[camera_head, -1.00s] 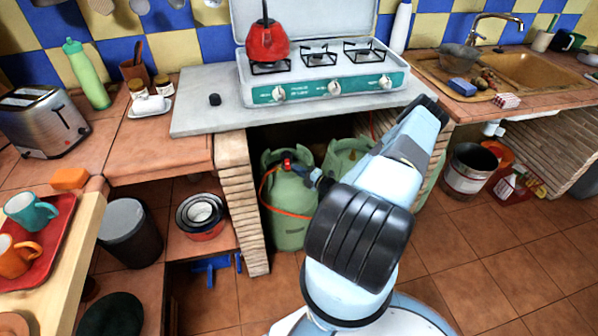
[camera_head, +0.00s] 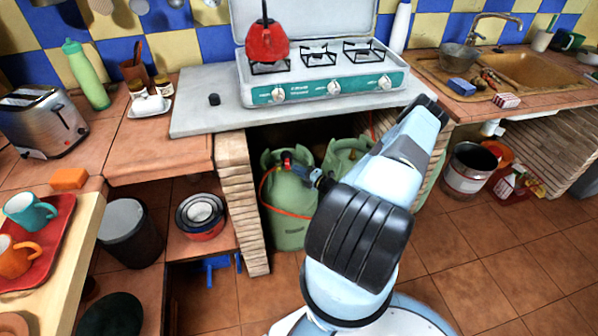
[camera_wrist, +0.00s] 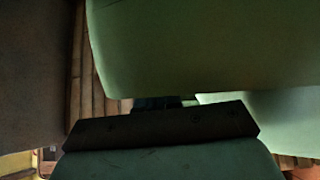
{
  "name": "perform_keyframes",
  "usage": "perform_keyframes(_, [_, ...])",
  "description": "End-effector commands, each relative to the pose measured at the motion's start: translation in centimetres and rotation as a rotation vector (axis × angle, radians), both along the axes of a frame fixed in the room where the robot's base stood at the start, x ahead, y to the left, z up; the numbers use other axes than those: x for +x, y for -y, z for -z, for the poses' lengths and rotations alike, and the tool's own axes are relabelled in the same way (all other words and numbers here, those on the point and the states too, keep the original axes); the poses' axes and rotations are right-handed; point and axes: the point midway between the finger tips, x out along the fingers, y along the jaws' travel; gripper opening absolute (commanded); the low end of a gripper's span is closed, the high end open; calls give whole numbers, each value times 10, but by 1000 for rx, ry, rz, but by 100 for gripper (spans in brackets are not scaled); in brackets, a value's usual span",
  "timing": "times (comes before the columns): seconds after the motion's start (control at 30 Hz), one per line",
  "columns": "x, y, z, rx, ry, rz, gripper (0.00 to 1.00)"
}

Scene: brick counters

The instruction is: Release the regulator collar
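The regulator (camera_head: 287,159), a small red and dark piece, sits on top of the left green gas cylinder (camera_head: 290,225) under the hob counter. Its collar is too small to make out separately. My gripper (camera_head: 311,175) is at the upper right of this cylinder, just right of the regulator. I cannot tell whether it touches it, and its fingers are too small to read. In the wrist view, green cylinder surfaces (camera_wrist: 200,45) fill the upper part, and a dark part of my wrist hides most of what lies ahead.
A second green cylinder (camera_head: 345,155) stands to the right, partly behind my arm. A brick pillar (camera_head: 240,195) stands close on the left, and the counter slab (camera_head: 200,120) is above. An orange hose (camera_head: 285,211) crosses the left cylinder's front.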

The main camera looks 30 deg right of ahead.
Motion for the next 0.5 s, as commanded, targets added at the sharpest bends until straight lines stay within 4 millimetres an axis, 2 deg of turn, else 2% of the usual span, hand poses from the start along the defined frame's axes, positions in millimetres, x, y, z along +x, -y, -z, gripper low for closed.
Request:
perform_keyframes(0.17, [-1, 0, -11, 0, -3, -1, 0])
perform_keyframes(0.37, [-1, -1, -11, 1, -1, -2, 0])
perform_keyframes(0.5, [0, -1, -11, 1, 0, -2, 15])
